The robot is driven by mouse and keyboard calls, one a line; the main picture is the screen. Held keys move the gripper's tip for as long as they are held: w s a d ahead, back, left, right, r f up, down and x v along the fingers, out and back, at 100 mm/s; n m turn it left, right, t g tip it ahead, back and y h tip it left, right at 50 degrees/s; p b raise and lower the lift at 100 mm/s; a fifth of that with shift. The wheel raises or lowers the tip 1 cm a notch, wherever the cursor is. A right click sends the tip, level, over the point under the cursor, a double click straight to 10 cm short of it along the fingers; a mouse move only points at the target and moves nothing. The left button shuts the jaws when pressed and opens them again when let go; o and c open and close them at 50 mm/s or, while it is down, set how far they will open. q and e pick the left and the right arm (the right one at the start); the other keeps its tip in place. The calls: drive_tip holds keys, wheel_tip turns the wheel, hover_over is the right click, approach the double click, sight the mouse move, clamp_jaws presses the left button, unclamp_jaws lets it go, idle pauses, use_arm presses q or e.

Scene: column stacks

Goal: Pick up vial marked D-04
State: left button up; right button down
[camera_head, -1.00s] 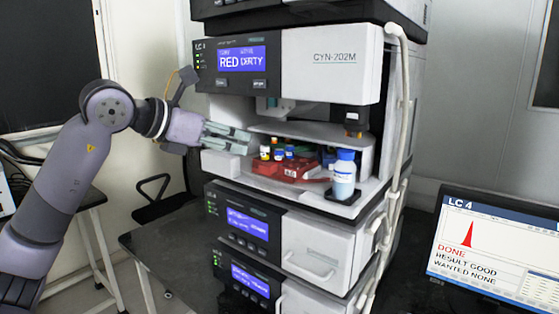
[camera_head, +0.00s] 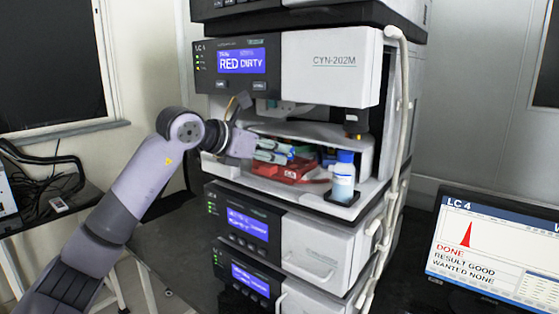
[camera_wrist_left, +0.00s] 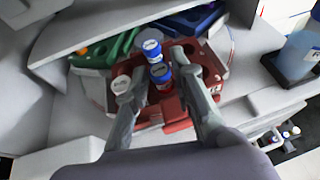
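My left gripper (camera_head: 284,151) is inside the open bay, over the red vial tray (camera_head: 285,171). In the left wrist view its two fingers (camera_wrist_left: 160,72) are apart. A blue-capped vial with a red body (camera_wrist_left: 161,76) stands between them, with no clear contact. A second blue-capped vial (camera_wrist_left: 152,48) stands just beyond it. A white-capped vial (camera_wrist_left: 121,84) is beside the left finger. The vials stand in the red tray (camera_wrist_left: 217,68). The cap markings are too small to read, so I cannot tell which vial is D-04. My right gripper is out of view.
A blue-capped bottle (camera_head: 343,177) stands at the bay's front right. Green (camera_wrist_left: 108,45) and blue (camera_wrist_left: 190,20) trays lie behind the red one. The bay's upper housing (camera_head: 330,65) is close above. A white tube runs down the right side.

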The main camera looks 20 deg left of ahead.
use_arm(q)
drive_tip(key=shift+s+a, duration=0.1)
drive_tip(key=shift+c, duration=0.6)
drive_tip(key=c, duration=0.4)
drive_tip(key=shift+o, duration=0.2)
